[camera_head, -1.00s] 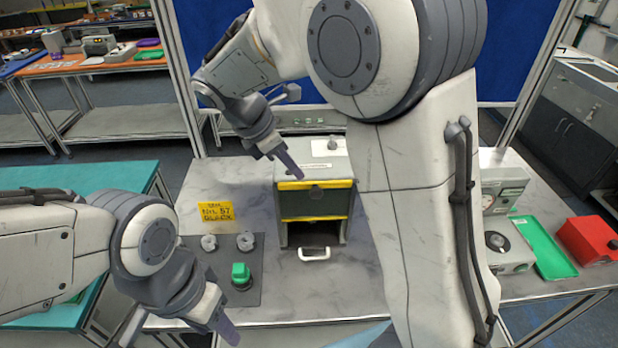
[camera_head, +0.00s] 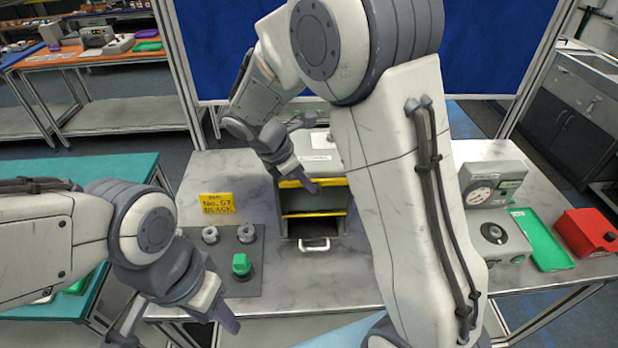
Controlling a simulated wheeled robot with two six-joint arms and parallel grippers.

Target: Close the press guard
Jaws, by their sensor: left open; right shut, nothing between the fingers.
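The press (camera_head: 328,151) is a pale box on the grey worktop. Its guard (camera_head: 318,202) is a dark panel with yellow strips along its top and bottom edges. My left gripper (camera_head: 175,331) is open and empty at the front left, low in view and apart from the press; one finger is partly cut off.
To the right are a dial instrument (camera_head: 492,190), a green tray (camera_head: 541,240) and a red box (camera_head: 586,233). My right arm hides the worktop beside the press.

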